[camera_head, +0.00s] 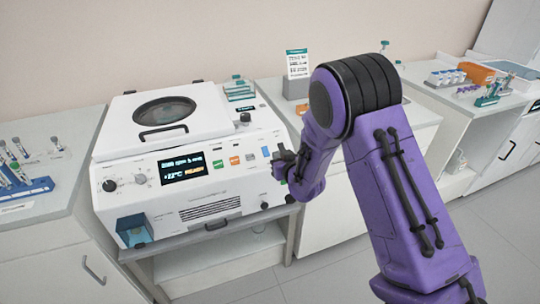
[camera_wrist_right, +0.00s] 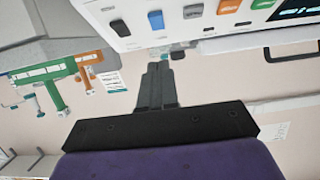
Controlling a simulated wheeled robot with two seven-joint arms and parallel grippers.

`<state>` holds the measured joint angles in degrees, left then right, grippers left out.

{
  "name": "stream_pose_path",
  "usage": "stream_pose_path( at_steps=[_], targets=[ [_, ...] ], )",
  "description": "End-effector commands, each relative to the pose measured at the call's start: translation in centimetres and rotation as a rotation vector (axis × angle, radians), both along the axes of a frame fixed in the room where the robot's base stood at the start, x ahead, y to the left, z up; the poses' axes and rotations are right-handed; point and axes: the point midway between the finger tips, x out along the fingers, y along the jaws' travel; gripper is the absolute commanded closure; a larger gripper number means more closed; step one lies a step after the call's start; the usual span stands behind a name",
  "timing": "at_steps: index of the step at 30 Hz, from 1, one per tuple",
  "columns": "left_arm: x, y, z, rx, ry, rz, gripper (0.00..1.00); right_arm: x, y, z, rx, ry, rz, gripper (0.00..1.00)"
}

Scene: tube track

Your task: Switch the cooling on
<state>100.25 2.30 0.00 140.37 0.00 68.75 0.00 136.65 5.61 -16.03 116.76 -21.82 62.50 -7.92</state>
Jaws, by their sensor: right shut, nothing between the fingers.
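The white centrifuge (camera_head: 190,180) stands on a low grey table, with its round-windowed lid closed. Its front panel has a lit display (camera_head: 183,167), knobs and a row of coloured controls. The blue switch (camera_head: 266,152) is near the right end of this row, and it also shows in the right wrist view (camera_wrist_right: 156,20). A dark rocker (camera_wrist_right: 121,28) is beside it in the wrist view. The labels are too small to read. My right gripper (camera_head: 284,158) is shut and empty in front of the panel's right end, its fingers (camera_wrist_right: 158,66) apart from the switches. My left gripper is out of view.
A tube rack (camera_head: 25,188) is on the left counter. A small sign (camera_head: 297,64) stands on the counter behind my right arm. Racks and an orange box (camera_head: 476,73) are on the far right counter. The floor in front is clear.

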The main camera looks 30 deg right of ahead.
Motion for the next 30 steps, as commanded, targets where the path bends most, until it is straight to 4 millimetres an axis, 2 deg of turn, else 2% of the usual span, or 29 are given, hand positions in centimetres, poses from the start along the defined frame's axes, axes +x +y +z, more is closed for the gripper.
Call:
stream_pose_path(
  at_steps=[6, 9, 16, 27, 30],
  targets=[
    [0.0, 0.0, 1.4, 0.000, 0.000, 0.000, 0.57, 4.5, -1.2, -1.3, 0.001, 0.000, 0.000, 1.00],
    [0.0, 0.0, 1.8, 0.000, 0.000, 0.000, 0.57, 6.1, -1.6, -2.3, 0.001, 0.003, -0.002, 1.00],
    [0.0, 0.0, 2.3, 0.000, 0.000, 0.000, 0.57, 7.3, -1.8, -4.9, 0.001, 0.001, -0.001, 1.00],
    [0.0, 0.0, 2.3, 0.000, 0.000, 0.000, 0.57, 7.5, -1.8, -5.4, 0.001, 0.000, 0.000, 1.00],
    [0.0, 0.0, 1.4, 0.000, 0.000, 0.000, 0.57, 8.0, -1.3, -5.9, -0.002, -0.011, 0.008, 1.00]
  ],
)
